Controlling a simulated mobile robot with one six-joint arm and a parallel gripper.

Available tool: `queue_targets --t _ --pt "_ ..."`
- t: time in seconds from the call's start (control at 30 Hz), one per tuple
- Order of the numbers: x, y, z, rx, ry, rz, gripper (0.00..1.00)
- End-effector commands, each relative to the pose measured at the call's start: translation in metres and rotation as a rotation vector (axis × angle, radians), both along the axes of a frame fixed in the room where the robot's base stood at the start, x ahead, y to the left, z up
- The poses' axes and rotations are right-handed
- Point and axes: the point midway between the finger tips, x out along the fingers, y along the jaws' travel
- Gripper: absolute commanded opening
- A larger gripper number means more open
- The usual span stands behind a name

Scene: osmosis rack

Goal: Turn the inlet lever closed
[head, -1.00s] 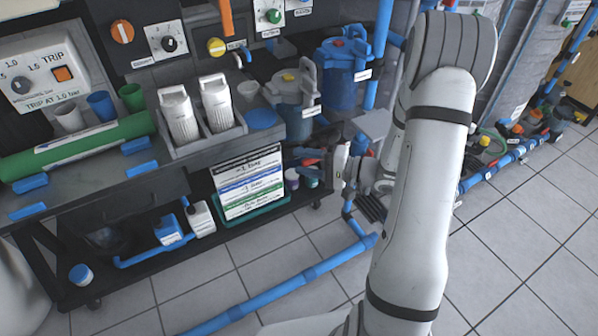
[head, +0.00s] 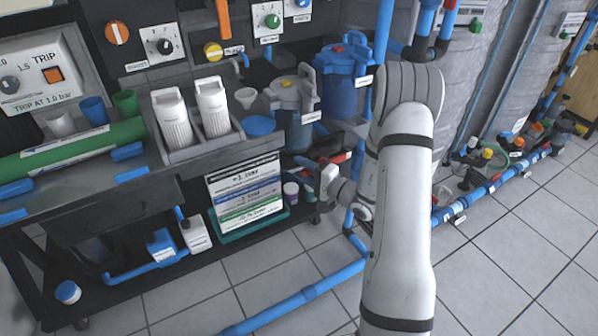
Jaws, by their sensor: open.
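My gripper (head: 312,168) is at the right end of the bench, low beside the sign board, and points left, away from the arm's wrist. Its jaws are open, but the fingertips are small and dark against the background. A small red part (head: 340,158), possibly a lever handle, shows just above and behind the gripper. I cannot tell its angle or whether the gripper touches it. The inlet lever cannot be made out for certain.
The bench holds white cartridges (head: 173,120), a green tube (head: 75,145), a grey housing (head: 291,112) and a blue housing (head: 341,78). A sign board (head: 244,196) stands below. A blue pipe (head: 310,293) crosses the floor. Open tiles (head: 500,270) lie to the right.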

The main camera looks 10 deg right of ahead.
Motion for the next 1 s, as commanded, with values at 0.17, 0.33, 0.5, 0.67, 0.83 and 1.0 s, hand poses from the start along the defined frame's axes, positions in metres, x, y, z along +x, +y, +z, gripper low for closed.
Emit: queue_targets --t 0.17,0.33,0.5,0.67,0.83,1.0 --pt "0.0009 0.0004 0.0003 0.000 0.000 -0.001 0.45" --pt "0.0008 0.0002 0.0002 0.000 0.000 -0.001 0.37" --pt "0.0006 -0.0001 0.0001 0.000 0.000 -0.001 0.23" --pt "0.0006 -0.0003 0.0000 -0.001 0.001 -0.001 0.10" --pt "0.0005 -0.0005 -0.0001 -0.001 0.001 -0.001 0.00" --pt "0.0005 -0.0006 -0.0002 -0.001 0.001 -0.002 0.00"
